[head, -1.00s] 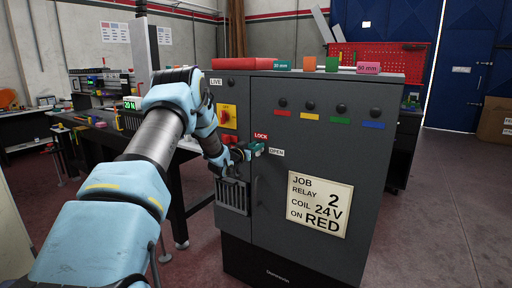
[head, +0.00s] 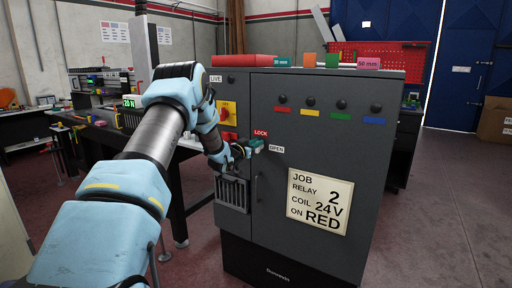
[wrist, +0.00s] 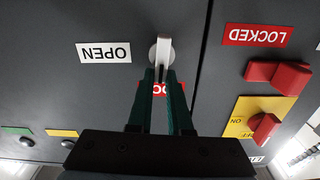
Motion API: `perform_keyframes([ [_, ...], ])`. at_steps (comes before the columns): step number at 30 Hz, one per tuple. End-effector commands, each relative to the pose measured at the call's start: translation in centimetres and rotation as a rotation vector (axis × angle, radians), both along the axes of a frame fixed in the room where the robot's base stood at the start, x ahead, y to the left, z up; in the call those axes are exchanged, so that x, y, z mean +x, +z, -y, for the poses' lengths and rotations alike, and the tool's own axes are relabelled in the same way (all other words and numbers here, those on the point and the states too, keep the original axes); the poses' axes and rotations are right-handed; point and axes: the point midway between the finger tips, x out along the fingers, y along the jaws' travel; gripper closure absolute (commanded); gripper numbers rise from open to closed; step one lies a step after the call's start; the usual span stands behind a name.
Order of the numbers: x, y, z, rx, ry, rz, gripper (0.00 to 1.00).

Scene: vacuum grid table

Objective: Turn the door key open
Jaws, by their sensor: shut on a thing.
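The door key (wrist: 164,52) is a pale metal piece on the dark cabinet door, standing upright in the wrist view. My gripper (wrist: 162,76) has its green fingers closed on the key's near end. In the head view my gripper (head: 254,146) is at the door, just under the red LOCK label (head: 260,133) and left of the white OPEN label (head: 277,149). In the wrist view, which looks upside down, the OPEN label (wrist: 104,52) is left of the key and the fingers partly cover the LOCK label (wrist: 152,89). The key's exact turn is hard to tell.
The grey cabinet (head: 335,110) carries a yellow switch plate with a red knob (head: 228,114). A dark door handle (head: 257,188) is below my gripper. A red LOCKED label (wrist: 254,37) and red piece (wrist: 278,75) show beside it. Blocks stand on top.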

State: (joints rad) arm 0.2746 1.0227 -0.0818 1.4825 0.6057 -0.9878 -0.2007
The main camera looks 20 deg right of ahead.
Motion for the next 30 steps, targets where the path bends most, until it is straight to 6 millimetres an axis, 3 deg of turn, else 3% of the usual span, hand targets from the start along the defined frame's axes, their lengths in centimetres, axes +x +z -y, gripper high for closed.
perform_keyframes([
  [30,-1.4,-1.9,1.4,0.630,-0.001,0.672,1.00],
])
